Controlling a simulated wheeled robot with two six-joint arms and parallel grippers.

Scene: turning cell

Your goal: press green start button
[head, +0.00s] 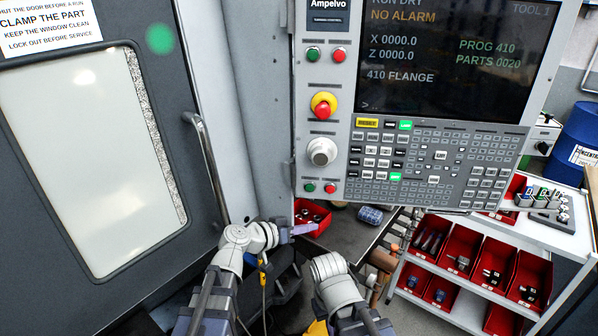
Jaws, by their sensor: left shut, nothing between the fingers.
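The grey control panel has a green button (313,54) beside a red one at its upper left. A second green button (309,187) sits beside a red one near the panel's lower left corner. I cannot read which green button is labelled start. My left gripper (308,228) is shut and empty, pointing right, just below the panel's lower left corner. It is below the lower green button and apart from it. My right arm shows at the bottom middle, but its gripper is not visible.
A red and yellow emergency stop (323,105) and a white knob (321,151) lie between the green buttons. The closed machine door (90,160) with its handle (207,165) is at left. A red bin (313,218) is behind my left gripper; a cart (470,229) stands at right.

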